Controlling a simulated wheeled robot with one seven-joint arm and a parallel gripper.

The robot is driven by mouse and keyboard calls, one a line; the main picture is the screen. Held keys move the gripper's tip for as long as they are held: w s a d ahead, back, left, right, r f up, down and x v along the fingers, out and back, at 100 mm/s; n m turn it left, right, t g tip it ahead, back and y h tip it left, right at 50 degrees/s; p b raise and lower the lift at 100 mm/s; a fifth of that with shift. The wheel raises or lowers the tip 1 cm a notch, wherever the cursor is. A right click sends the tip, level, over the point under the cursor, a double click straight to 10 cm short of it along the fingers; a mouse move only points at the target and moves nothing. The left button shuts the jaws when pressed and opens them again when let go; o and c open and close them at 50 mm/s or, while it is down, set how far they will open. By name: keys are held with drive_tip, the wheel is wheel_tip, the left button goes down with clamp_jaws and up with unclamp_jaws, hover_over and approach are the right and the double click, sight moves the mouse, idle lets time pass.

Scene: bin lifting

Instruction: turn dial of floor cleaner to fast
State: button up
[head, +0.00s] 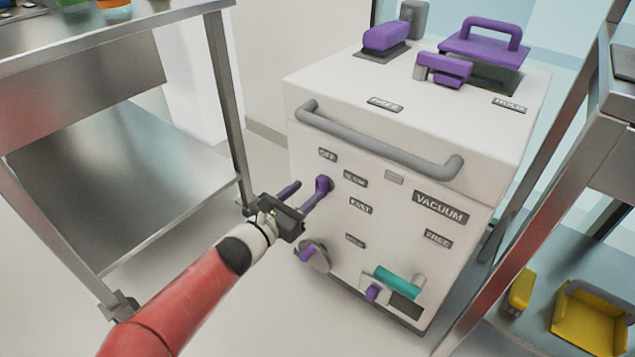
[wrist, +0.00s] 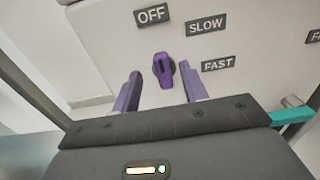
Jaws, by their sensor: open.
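The floor cleaner (head: 400,120) is a white box with a grey front handle. Its purple dial (wrist: 163,70) sits on the front panel in the wrist view, upright, with its narrow end towards the OFF label (wrist: 152,14). The SLOW label (wrist: 206,26) and the FAST label (wrist: 218,64) are to the right of the dial. My gripper (head: 308,188) is open in front of the panel. In the wrist view its two purple fingers stand on either side of the dial, apart from it. In the head view the dial is hard to tell from the fingers.
The grey handle (head: 375,142) juts out above the dial. Below are another purple knob (head: 306,254) and a teal cylinder (head: 398,284). A steel table (head: 120,40) stands at the left, and a metal frame (head: 530,180) at the right. A yellow bin (head: 590,320) is at lower right.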

sight(318, 183)
drive_tip(key=x, duration=0.4)
drive_tip(key=shift+w+d, duration=0.3)
drive_tip(key=shift+c, duration=0.2)
clamp_jaws()
